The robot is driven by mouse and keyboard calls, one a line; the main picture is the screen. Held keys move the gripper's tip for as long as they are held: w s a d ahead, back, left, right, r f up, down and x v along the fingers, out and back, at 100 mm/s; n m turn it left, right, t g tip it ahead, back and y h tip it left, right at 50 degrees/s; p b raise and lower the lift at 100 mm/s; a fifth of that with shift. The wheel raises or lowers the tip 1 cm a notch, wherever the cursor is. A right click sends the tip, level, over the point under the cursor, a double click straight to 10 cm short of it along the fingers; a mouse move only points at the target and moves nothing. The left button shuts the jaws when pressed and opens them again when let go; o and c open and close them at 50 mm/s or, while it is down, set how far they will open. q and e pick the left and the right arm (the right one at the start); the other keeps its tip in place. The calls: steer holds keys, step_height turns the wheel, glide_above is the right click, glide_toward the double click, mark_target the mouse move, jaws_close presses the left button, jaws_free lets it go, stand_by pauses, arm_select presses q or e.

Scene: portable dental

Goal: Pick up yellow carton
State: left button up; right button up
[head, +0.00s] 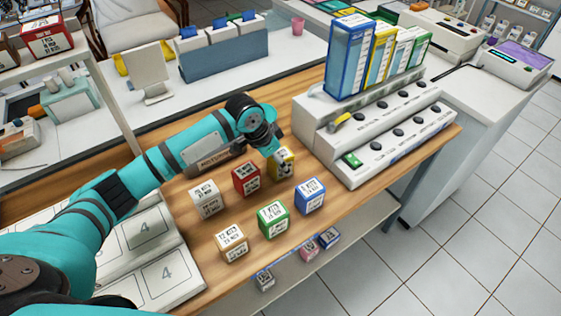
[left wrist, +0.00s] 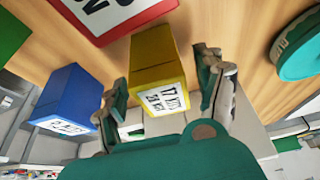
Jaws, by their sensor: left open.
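The yellow carton (head: 289,164) stands on the wooden bench at the back right of a group of small cartons. My left gripper (head: 272,146) is over it and partly hides it in the head view. In the left wrist view the yellow carton (left wrist: 157,60) shows between the two fingers of my open left gripper (left wrist: 160,82), with a gap visible on both sides. Its white label faces the palm. My right gripper is in neither view.
Close by stand a red carton (head: 246,178), a blue carton (head: 310,196), a green carton (head: 273,219) and white cartons (head: 206,199). A white stepped unit (head: 375,130) with black knobs stands right of the yellow carton, with tall boxes (head: 348,58) behind.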

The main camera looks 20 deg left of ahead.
arm_select(q)
steer(key=shift+x, duration=0.85)
steer(key=shift+c, duration=0.2)
steer(key=c, duration=1.2)
steer(key=shift+r, duration=0.1)
steer(key=shift+c, duration=0.2)
